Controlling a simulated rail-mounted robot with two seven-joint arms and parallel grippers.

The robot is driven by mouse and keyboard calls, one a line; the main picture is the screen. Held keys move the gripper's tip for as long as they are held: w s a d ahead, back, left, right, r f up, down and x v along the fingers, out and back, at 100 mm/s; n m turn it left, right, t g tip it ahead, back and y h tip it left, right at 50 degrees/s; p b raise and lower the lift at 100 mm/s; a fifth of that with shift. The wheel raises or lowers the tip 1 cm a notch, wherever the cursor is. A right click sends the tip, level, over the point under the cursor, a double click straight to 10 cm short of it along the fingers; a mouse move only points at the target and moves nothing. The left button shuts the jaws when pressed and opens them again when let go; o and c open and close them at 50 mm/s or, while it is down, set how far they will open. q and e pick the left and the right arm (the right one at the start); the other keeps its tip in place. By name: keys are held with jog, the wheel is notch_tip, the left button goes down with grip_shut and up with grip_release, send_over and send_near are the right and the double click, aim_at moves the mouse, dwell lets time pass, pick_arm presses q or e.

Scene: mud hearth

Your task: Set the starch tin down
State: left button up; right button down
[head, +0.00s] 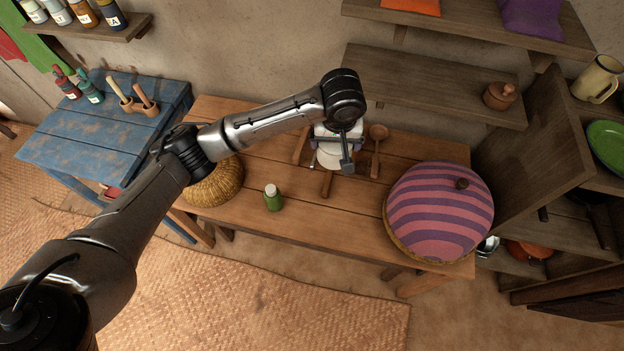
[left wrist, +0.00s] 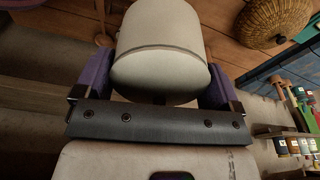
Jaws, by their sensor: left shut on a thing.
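The starch tin, a cream-white rounded can (left wrist: 160,40), fills the upper middle of the left wrist view. In the head view the tin (head: 331,158) shows as a pale shape below my left wrist, partly covered by it. My left gripper (head: 334,146) is over the back middle of the wooden table (head: 335,220). Its purple fingers press on both sides of the tin in the left wrist view. I cannot tell whether the tin's base touches the table. My right gripper is in neither view.
A wooden spoon (head: 377,152) lies close right of the tin. A green bottle (head: 272,198), a woven basket (head: 218,186) and a large striped dome cover (head: 440,212) stand on the table. A shelf (head: 430,85) overhangs the back. The table's front middle is clear.

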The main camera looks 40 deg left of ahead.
pick_arm(q)
jog(key=w+a+f+n+b, duration=0.1)
jog(key=w+f+n+b, duration=0.1)
jog(key=f+b, duration=0.45)
jog(key=w+a+f+n+y+b, duration=0.1)
jog(key=w+a+f+b, duration=0.15)
jog(key=f, duration=0.75)
jog(key=w+a+f+n+b, duration=0.1)
jog(key=w+f+n+b, duration=0.15)
jog(key=f+b, duration=0.4)
send_over(298, 187)
jog(key=s+d+x, duration=0.1)
jog(key=x, duration=0.7)
jog(key=shift+m, duration=0.35)
jog(key=shift+d+f+b, duration=0.1)
jog(key=shift+f+b, duration=0.45)
jog(key=shift+f, duration=0.6)
jog(key=shift+d+f+b, duration=0.15)
jog(key=shift+f+b, duration=0.35)
jog(key=shift+f, duration=0.7)
jog(key=shift+w, duration=0.1)
